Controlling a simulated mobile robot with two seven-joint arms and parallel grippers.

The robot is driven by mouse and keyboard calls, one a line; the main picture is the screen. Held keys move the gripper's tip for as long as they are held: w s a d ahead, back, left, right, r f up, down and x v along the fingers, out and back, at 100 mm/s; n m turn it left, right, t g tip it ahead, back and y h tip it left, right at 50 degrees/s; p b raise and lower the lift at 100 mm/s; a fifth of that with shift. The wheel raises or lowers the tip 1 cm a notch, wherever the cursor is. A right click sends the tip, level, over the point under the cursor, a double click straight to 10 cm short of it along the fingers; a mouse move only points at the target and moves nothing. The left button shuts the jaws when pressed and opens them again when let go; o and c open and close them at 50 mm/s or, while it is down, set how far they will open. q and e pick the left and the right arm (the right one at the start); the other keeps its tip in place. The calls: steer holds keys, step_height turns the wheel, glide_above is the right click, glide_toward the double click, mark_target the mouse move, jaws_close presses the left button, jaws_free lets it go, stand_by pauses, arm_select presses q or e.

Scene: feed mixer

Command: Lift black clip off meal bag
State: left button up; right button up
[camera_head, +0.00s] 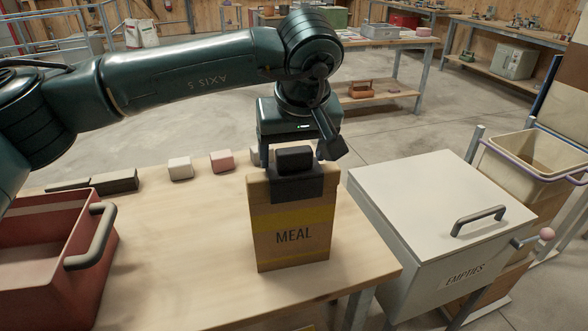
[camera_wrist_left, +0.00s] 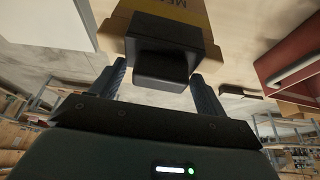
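The meal bag (camera_head: 291,238) is a tan upright block with a yellow band and the word MEAL, standing on the wooden table. The black clip (camera_head: 296,186) sits over its top edge, with a raised block (camera_head: 294,160) as a grip. My left gripper (camera_head: 298,157) is right above the bag, pointing down. In the left wrist view the clip (camera_wrist_left: 160,68) lies between the fingertips of my left gripper (camera_wrist_left: 160,82), with small gaps on both sides, so the gripper looks open around it. The bag (camera_wrist_left: 170,14) is partly hidden behind the clip. My right gripper is not in view.
A red crate (camera_head: 82,257) with a grey handle stands at the table's left. Small blocks (camera_head: 180,168) lie along the far edge. A white lidded EMPTIES box (camera_head: 430,195) stands right of the table. Bare tabletop (camera_head: 185,240) lies between crate and bag.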

arm_select(q)
steer(key=c, duration=0.9)
steer(key=shift+r, duration=0.15)
step_height(320, 180, up, 7)
steer(key=shift+r, duration=0.1)
step_height(320, 180, up, 8)
steer(key=p, duration=0.5)
steer(key=shift+f, duration=0.2)
